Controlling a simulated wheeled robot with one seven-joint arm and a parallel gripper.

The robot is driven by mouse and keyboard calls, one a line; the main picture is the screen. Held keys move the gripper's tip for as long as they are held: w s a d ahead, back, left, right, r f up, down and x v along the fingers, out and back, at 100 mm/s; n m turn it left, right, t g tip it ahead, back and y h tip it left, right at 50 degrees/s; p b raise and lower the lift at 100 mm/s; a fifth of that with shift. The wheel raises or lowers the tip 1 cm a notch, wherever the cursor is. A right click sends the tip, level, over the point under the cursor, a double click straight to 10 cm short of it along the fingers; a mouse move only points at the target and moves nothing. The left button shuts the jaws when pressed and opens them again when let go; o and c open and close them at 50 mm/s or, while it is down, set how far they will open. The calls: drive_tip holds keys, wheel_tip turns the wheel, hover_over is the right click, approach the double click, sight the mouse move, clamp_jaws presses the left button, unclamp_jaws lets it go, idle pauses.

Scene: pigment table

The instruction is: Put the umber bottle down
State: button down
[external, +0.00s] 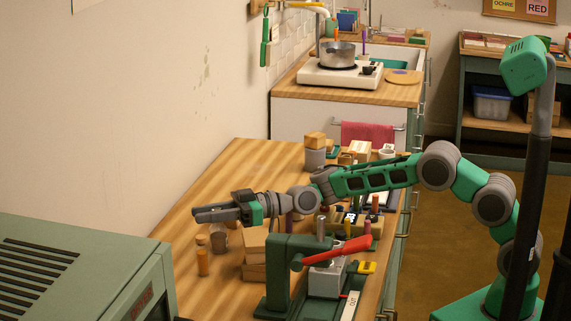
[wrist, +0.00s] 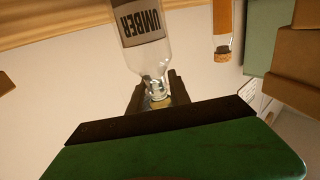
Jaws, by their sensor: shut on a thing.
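The umber bottle (wrist: 150,55) is clear glass with a grey label reading UMBER. The wrist view is upside down, so the bottle stands neck up. My gripper (wrist: 159,92) is shut on its neck. In the external view my gripper (external: 205,214) reaches level over the left part of the wooden table (external: 238,165). The bottle (external: 219,240) shows below the fingers, partly hidden by them. Its base is cut off in the wrist view, and I cannot tell whether it touches the table.
An orange-filled corked vial (external: 203,262) stands close to the bottle, and it shows in the wrist view (wrist: 222,25). Stacked tan boxes (external: 255,247) and a green press with a red lever (external: 337,251) stand to the right. A green-grey machine (external: 85,265) fills the lower left.

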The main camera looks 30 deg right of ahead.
drive_tip(key=c, duration=1.2)
unclamp_jaws()
drive_tip(key=s+d, duration=0.1)
drive_tip(key=d, duration=0.6)
drive_tip(key=shift+s+d, duration=0.2)
drive_tip(key=shift+s, duration=0.05)
drive_tip(key=shift+r, duration=0.1)
